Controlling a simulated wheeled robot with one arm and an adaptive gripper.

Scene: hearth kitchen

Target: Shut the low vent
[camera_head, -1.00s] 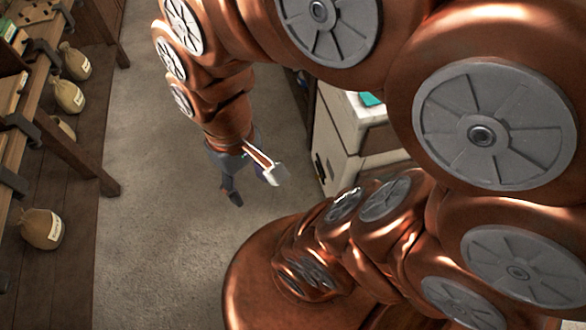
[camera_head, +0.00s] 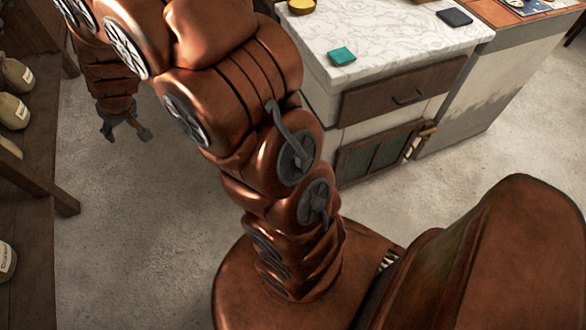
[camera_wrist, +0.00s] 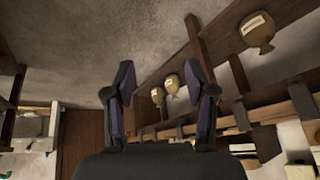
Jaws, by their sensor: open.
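In the head view, a low panel with a dark frame and green mesh (camera_head: 372,158), seemingly the low vent, sits under the drawer of the marble-topped cabinet. A small wooden handle (camera_head: 428,131) shows at its right edge. A pale strip shows beside that edge; I cannot tell how far open the panel stands. My gripper (camera_head: 126,130) hangs over the floor at the far left, well away from the panel. In the wrist view my gripper (camera_wrist: 160,85) is open, with nothing between its fingers. The panel is not clearly seen there.
The marble counter (camera_head: 395,35) carries a teal block (camera_head: 342,56) and a yellow bowl (camera_head: 301,5). A drawer (camera_head: 400,92) is above the panel. The grey floor (camera_head: 130,230) between is clear.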

